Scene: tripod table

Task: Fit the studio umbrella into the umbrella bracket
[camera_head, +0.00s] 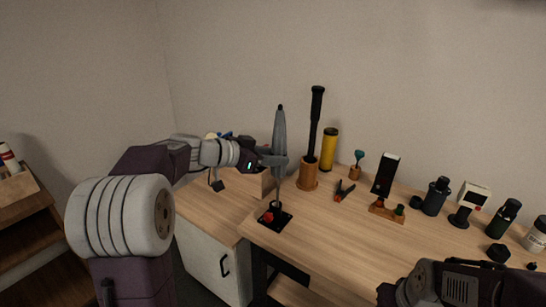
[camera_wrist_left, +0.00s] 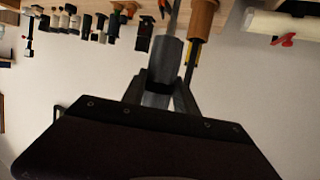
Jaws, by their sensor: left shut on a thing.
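The studio umbrella (camera_head: 280,130) is grey, folded and close to upright in the head view, with a dark tip on top. My left gripper (camera_head: 273,160) is shut on its lower part; the grey umbrella also shows between the fingers in the left wrist view (camera_wrist_left: 165,58). The umbrella bracket (camera_head: 276,219) is a black plate with a short clamp and a red knob, near the table's left front corner. The umbrella's thin shaft points down at the bracket's top. I cannot tell whether its end is inside or just above it. My right gripper (camera_head: 386,294) shows only partly, low at right.
A wooden holder (camera_head: 308,176) with a black pole stands close right of the umbrella. A yellow cylinder (camera_head: 329,149), red-handled pliers (camera_head: 344,191), a phone on a stand (camera_head: 385,175) and dark bottles (camera_head: 436,197) follow rightward. The table's front middle (camera_head: 345,240) is clear.

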